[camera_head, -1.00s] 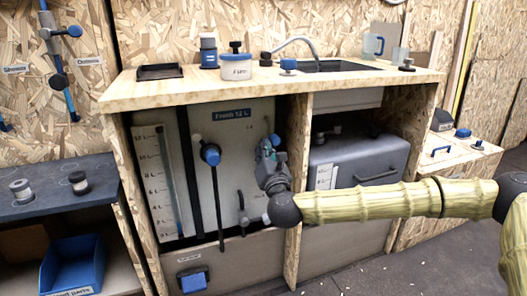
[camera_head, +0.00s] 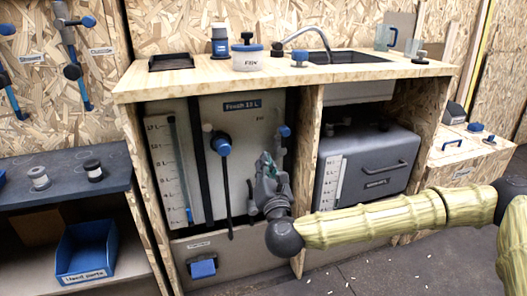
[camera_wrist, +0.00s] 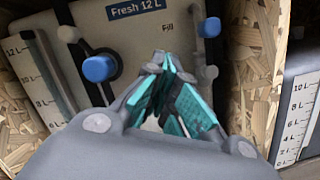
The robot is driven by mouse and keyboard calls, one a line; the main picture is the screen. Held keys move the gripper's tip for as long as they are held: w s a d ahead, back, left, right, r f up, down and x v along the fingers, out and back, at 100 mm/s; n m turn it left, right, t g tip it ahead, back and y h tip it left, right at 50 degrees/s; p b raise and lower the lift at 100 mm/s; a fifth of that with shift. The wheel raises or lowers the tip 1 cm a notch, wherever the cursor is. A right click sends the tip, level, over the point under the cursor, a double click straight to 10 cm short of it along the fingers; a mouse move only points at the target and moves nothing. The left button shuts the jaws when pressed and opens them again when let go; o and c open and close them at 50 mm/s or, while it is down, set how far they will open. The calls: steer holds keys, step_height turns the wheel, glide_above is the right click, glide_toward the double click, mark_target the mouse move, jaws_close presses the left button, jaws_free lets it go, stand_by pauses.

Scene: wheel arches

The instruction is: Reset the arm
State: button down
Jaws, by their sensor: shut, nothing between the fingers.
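My gripper (camera_head: 267,165) is at the front of the wooden cabinet, by the right part of the white fresh-water tank (camera_head: 235,110). In the wrist view my gripper (camera_wrist: 172,62) has its teal-padded fingers drawn together at the tips, with nothing between them. The tank carries a "Fresh 12 L" label and a scale at its left. My bamboo-like arm reaches in from the right side of the head view. The fingertips point up and toward the tank; I cannot tell whether they touch it.
A blue knob (camera_head: 221,144) with a dark rod is left of my gripper, and a smaller blue knob (camera_head: 284,131) is just behind it. A wooden divider (camera_head: 307,150) separates a grey tank (camera_head: 375,165). The counter (camera_head: 180,82) overhangs above. Floor at lower right is open.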

steer(key=s+a+f+n+g+y, duration=0.25)
steer(key=s+f+n, duration=0.35)
steer(key=f, duration=0.3)
steer(key=s+a+f+n+g+y, duration=0.1)
steer(key=s+a+f+n+g, duration=0.35)
steer(key=f, duration=0.45)
steer(key=s+a+f+n+g+y, duration=0.1)
steer(key=s+a+f+n+g, duration=0.1)
steer(key=s+f+n, duration=0.6)
steer(key=s+d+f+n+g+h+p, duration=0.15)
steer(key=s+d+f+n+g, duration=0.25)
steer(key=s+d+f+n, duration=0.45)
steer(key=s+d+f+n+g+h, duration=0.4)
steer(key=s+d+f, duration=0.4)
steer(key=f, duration=0.4)
steer(key=s+d+f+n+g+h, duration=0.15)
steer(key=s+d+n, duration=0.25)
steer(key=d, duration=0.4)
steer(key=s+d+f+n+g+h, duration=0.1)
steer(key=s+d+n+g, duration=0.1)
steer(key=s+d+n, duration=0.35)
step_height(320, 180, up, 38)
steer(key=w+d+m+p, duration=0.1)
steer(key=p, duration=3.7)
steer(key=shift+w+r, duration=0.25)
